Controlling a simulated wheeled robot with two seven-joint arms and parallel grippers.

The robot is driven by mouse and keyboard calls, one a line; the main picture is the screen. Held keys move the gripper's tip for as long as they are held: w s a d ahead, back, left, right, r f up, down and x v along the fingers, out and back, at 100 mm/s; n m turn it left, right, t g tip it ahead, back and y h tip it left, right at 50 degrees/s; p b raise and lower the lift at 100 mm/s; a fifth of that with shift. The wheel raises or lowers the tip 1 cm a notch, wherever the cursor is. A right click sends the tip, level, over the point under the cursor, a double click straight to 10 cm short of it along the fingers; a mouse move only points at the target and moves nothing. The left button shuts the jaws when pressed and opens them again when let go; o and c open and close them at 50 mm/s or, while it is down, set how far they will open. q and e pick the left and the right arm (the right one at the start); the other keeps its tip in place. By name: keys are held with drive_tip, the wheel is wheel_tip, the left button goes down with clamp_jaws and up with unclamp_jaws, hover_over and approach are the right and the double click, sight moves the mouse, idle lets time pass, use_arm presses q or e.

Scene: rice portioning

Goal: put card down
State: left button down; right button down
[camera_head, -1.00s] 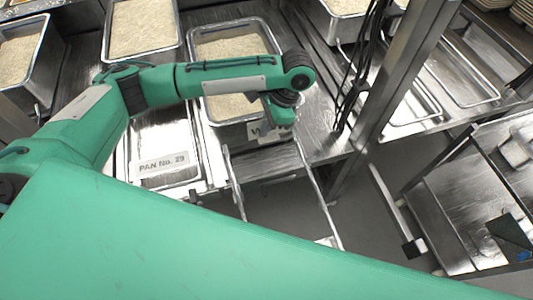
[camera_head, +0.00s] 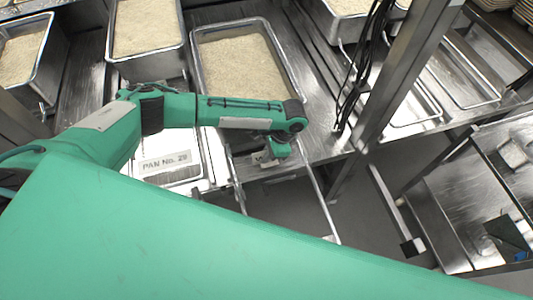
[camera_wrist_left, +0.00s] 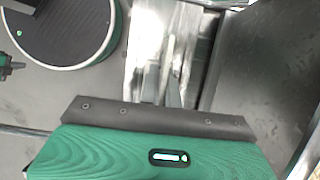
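My left gripper (camera_head: 272,158) hangs below the end of the green arm, just in front of the large rice pan (camera_head: 207,78) and above the near counter edge. A small pale patch shows beside it, too small to identify as a card. In the left wrist view two dark fingers (camera_wrist_left: 162,90) point away, close together over a bright metal strip; whether anything is between them is unclear. A white card reading "PAN No. 29" (camera_head: 166,162) lies at the near end of an empty-looking tray on the left. My right gripper is not in view.
Two metal rails (camera_head: 318,192) stick out from the counter's front edge, with grey floor beneath. A metal post (camera_head: 408,75) with black cables stands to the right. More rice pans (camera_head: 147,30) are behind. A lower metal shelf (camera_head: 455,205) is at the right.

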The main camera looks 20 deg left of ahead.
use_arm(q)
drive_tip(key=shift+f, duration=0.15)
drive_tip(key=c, duration=1.6)
unclamp_jaws()
drive_tip(key=b+v, duration=0.2)
drive_tip(key=v, duration=0.9)
drive_tip(key=shift+b, duration=0.3)
drive_tip(key=shift+w+d+r, duration=0.1)
drive_tip(key=shift+r, duration=0.6)
